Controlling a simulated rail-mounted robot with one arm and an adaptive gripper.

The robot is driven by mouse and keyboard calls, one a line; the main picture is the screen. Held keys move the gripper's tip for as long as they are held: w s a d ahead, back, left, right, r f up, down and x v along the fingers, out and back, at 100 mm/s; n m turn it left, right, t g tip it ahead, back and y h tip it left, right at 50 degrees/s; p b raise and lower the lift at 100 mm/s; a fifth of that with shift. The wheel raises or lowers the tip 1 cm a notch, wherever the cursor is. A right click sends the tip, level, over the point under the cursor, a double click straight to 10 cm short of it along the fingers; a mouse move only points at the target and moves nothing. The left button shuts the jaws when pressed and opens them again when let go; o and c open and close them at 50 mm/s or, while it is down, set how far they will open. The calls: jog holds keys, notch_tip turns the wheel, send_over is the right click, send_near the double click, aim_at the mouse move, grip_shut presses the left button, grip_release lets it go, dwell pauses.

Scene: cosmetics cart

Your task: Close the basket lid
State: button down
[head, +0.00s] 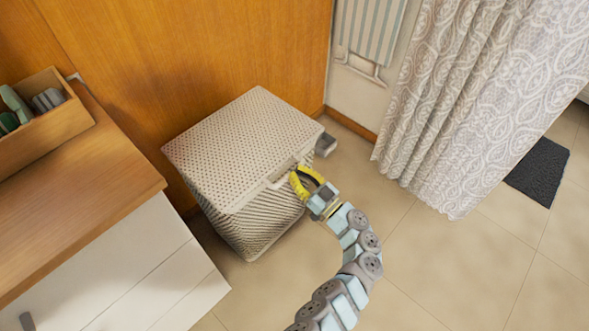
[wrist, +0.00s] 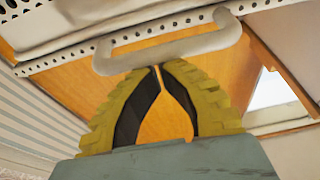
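The pale woven basket (head: 245,222) stands on the floor against the orange wood wall. Its perforated lid (head: 243,142) lies over the top in the head view; I cannot tell whether it is fully flush. A pale handle (head: 281,177) is on the lid's front edge, and it crosses the upper wrist view (wrist: 165,52). My gripper (head: 296,176) has yellow fingers and is at the front edge beside the handle. In the wrist view, the fingertips (wrist: 158,68) come together just below the handle bar, with nothing seen between them. Contact with the handle is unclear.
A wooden-topped cabinet (head: 110,190) with a wooden box (head: 50,128) stands left of the basket. A patterned curtain (head: 470,100) hangs at right, with a dark mat (head: 540,170) beyond. Tiled floor (head: 420,250) is clear at right front.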

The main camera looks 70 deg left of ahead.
jog(key=shift+w+d+f, duration=0.1)
jog(key=shift+f, duration=0.8)
jog(key=shift+w+r, duration=0.1)
jog(key=shift+r+p, duration=0.8)
jog(key=shift+r, duration=1.8)
jog(key=w+d+f+b, duration=0.1)
jog(key=w+d+f, duration=0.2)
jog(key=d+f, duration=0.3)
jog(key=shift+d+f+b, duration=0.2)
jog(key=shift+f+b, duration=0.1)
jog(key=shift+f, duration=0.45)
